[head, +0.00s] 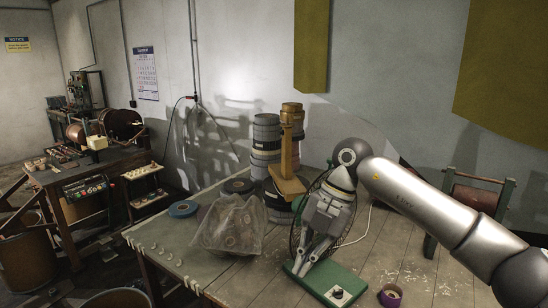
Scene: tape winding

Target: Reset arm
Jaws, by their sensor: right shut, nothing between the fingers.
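My right arm comes in from the right edge, and its gripper (304,268) hangs down over the wooden table (255,288). Its fingers are shut with nothing between them. They are in front of a green-based device (338,283) with a dark knob and a round wire frame, and partly hide it. I cannot tell whether the fingertips touch the device. My left gripper is not in view.
A clear plastic bag (228,228) of rolls and a blue tape roll (183,209) lie left of the gripper. Stacked rolls (266,139) and a wooden stand (287,160) are behind. A purple roll (390,296) lies at the front. The table's right part is fairly clear.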

